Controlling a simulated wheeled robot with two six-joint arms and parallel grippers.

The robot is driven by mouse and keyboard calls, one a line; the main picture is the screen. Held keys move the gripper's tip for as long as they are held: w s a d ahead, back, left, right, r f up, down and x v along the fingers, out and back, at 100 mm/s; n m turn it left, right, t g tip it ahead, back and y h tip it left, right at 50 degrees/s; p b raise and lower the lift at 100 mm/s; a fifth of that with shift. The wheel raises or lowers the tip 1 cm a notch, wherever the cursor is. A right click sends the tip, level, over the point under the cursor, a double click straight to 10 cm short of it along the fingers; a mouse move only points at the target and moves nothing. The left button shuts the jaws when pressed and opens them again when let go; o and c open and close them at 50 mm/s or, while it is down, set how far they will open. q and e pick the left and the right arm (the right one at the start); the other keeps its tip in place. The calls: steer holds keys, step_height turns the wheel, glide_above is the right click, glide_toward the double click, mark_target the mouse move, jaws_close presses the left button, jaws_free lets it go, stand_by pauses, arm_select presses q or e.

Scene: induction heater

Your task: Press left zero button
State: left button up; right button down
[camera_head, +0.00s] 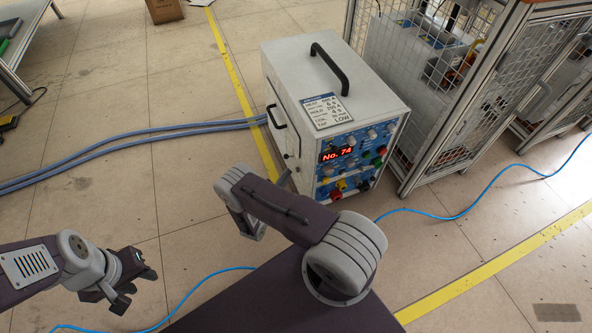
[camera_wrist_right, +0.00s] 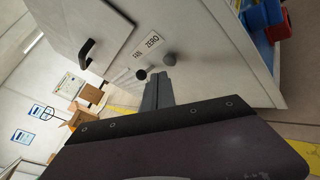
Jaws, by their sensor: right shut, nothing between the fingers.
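The induction heater (camera_head: 318,95) is a white box with a blue control front. Below the label are a dark round button (camera_wrist_right: 141,74) and a grey round button (camera_wrist_right: 169,59). My right gripper (camera_wrist_right: 158,76) is shut and empty, its tips close to both buttons; contact cannot be told. In the head view, my right gripper (camera_head: 284,178) is beside the heater's left side, partly hidden. My left gripper (camera_head: 138,288) appears open and empty, far from the heater.
A metal mesh cage (camera_head: 440,95) stands close to the heater's right. Thick blue-grey hoses (camera_head: 130,142) run left from the heater. A thin blue cable (camera_head: 455,215) crosses the floor. Open floor lies left of the heater.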

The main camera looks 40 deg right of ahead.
steer(key=shift+d, duration=0.15)
stand_by(0.6)
steer(key=shift+s+d, duration=0.1)
steer(key=shift+d, duration=0.15)
steer(key=shift+s+d+p, duration=0.1)
steer(key=shift+d+p, duration=0.25)
steer(key=shift+d, duration=0.05)
stand_by(0.6)
stand_by(0.3)
steer(key=shift+w+a, duration=0.2)
steer(key=shift+a, duration=0.6)
